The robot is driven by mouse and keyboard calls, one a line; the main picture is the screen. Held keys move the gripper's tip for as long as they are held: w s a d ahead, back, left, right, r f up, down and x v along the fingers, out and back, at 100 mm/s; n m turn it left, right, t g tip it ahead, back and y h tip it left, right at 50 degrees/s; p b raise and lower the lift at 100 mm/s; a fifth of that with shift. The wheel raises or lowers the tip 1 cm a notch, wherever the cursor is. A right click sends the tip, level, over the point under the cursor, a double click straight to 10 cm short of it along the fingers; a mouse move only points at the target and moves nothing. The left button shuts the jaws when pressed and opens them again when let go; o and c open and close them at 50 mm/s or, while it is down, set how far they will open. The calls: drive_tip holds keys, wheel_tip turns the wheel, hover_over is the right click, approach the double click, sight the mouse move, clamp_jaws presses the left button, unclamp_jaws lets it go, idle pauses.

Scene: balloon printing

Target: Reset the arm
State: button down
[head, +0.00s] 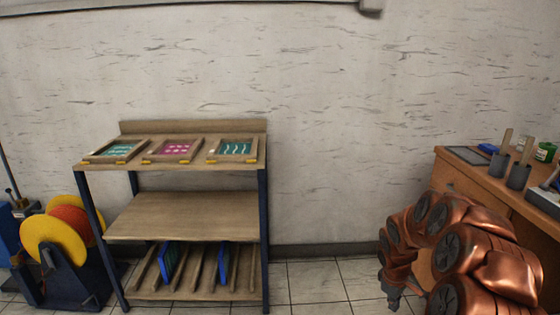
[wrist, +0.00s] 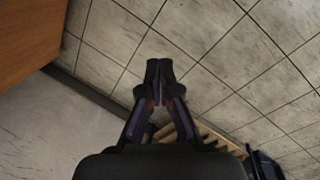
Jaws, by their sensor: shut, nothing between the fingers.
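My gripper (wrist: 159,72) is shut and empty in the wrist view, its two fingertips together, with the tiled floor behind them. In the head view my copper-coloured arm is folded in a bend at the lower right, in front of the wooden cabinet. The gripper end (head: 391,297) hangs down at the arm's left side, near the bottom edge, and is small there. It is apart from the shelf rack and touches nothing that I can see.
A shelf rack (head: 185,215) with framed screens on top stands at the left. A yellow and orange reel (head: 62,240) stands beside it. The wooden cabinet (head: 450,172) at the right bears cups and jars. Tiled floor (head: 318,282) between rack and arm is clear.

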drive_tip(key=s+a+r+m+p, duration=0.1)
drive_tip(key=s+a+r+p, duration=0.2)
drive_tip(key=s+r, duration=0.4)
drive_tip(key=s+a+r+m+g+p, duration=0.15)
drive_tip(key=s+a+r, duration=0.25)
drive_tip(key=r, duration=0.5)
drive_tip(key=s+a+r+m+t+p, duration=0.1)
drive_tip(key=s+a+r+p, duration=0.2)
drive_tip(key=s+r, duration=0.35)
drive_tip(key=s+a+r+m+g+y+p, duration=0.1)
drive_tip(key=s+r+p, duration=0.3)
drive_tip(key=s, duration=0.7)
drive_tip(key=s+a+r+m+g+y+p, duration=0.1)
drive_tip(key=s+a+r+m+p, duration=0.2)
drive_tip(key=s+r, duration=0.6)
drive_tip(key=shift+s+a+r+p, duration=0.25)
drive_tip(key=shift+s+a+p, duration=0.45)
drive_tip(key=shift+s, duration=0.2)
